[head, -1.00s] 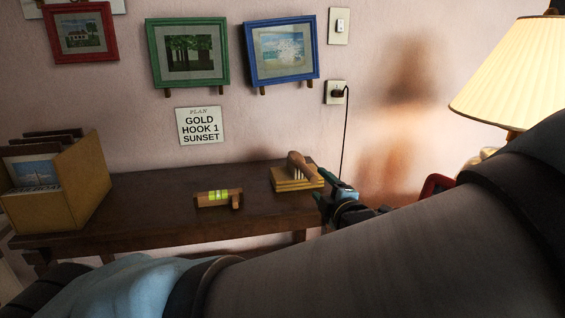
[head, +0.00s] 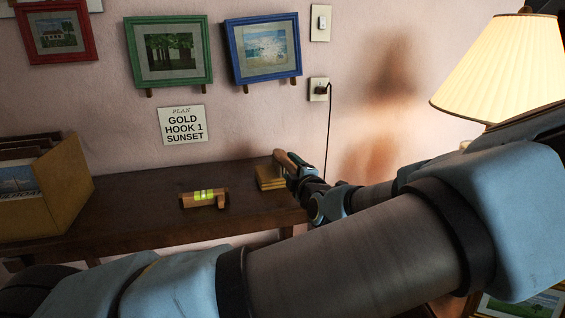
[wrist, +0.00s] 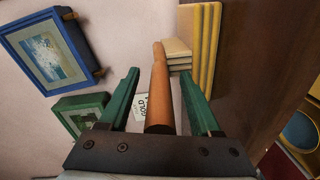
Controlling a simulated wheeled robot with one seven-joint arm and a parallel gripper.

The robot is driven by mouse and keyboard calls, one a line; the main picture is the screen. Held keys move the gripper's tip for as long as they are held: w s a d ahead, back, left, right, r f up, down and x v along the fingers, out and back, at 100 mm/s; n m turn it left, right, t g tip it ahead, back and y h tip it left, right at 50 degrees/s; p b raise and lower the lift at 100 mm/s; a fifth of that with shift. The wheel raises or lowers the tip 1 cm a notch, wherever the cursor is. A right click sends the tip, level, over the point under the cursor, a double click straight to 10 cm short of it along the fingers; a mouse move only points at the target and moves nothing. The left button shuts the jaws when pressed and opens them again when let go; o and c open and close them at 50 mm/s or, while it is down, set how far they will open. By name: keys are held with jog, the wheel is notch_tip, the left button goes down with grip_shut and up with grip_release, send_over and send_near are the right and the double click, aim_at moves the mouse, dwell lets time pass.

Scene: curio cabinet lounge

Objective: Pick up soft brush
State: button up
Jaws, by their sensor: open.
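The soft brush (head: 283,159) has a brown wooden handle and sits on a yellow stack (head: 268,183) at the right end of the dark table. In the wrist view the brush handle (wrist: 159,100) runs lengthwise between my two green fingers, with pale bristles (wrist: 178,52) beyond the fingertips. My gripper (wrist: 160,76) is open around the handle, with a visible gap on each side. In the head view my gripper (head: 298,170) is at the brush and hides part of it.
A brown spirit level (head: 203,198) lies left of the stack on the table (head: 130,205). A yellow box (head: 62,190) of pictures stands at the far left. Framed pictures and a plan sign (head: 183,125) hang on the wall. A lit lamp (head: 505,70) is at the right.

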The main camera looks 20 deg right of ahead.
grip_shut()
dwell(0.4)
